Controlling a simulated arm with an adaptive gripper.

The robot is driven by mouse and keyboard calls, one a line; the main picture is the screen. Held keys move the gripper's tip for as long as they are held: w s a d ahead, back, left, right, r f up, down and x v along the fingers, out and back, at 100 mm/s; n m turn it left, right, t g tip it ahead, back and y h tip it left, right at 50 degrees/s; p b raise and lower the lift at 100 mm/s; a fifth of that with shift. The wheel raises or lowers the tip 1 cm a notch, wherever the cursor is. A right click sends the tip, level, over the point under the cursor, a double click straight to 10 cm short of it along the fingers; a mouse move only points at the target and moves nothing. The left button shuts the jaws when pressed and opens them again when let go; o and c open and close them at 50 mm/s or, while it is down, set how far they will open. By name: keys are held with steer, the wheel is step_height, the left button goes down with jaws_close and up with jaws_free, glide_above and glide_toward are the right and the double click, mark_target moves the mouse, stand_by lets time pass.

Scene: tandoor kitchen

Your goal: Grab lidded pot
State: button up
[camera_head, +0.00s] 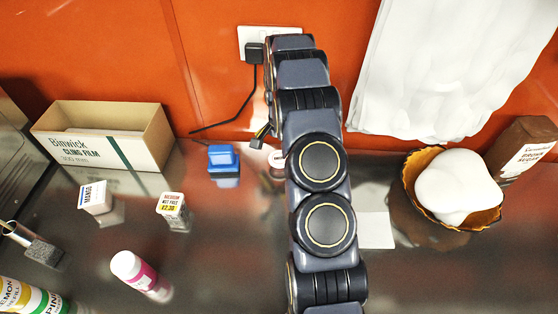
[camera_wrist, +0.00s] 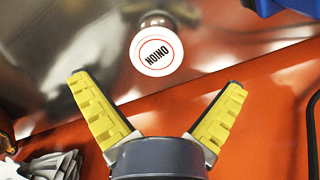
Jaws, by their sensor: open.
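The lidded pot (camera_wrist: 157,52) shows in the wrist view as a small jar with a round white lid marked ONION in a red ring. It stands on the shiny steel counter. In the head view the pot (camera_head: 276,160) is mostly hidden behind my arm, with part of its white lid showing. My gripper (camera_wrist: 157,86) is open and empty, its two yellow-padded fingers spread wide. In the wrist view the lid lies beyond the fingertips, roughly midway between them, and touches neither. In the head view my gripper is largely hidden by my arm.
A blue object (camera_head: 222,158) stands just left of the pot. A cling film box (camera_head: 140,150) and small containers are farther left. A bowl (camera_head: 410,185) with a white mass and a brown sugar pack (camera_head: 525,148) stand right. A black cable (camera_head: 232,115) hangs before the orange wall.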

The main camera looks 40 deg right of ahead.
mark_target(276, 160)
steer(key=f, duration=0.5)
steer(key=shift+s+d+f, duration=0.15)
steer(key=shift+s+f, duration=0.05)
steer(key=shift+f, duration=0.05)
steer(key=c, duration=1.2)
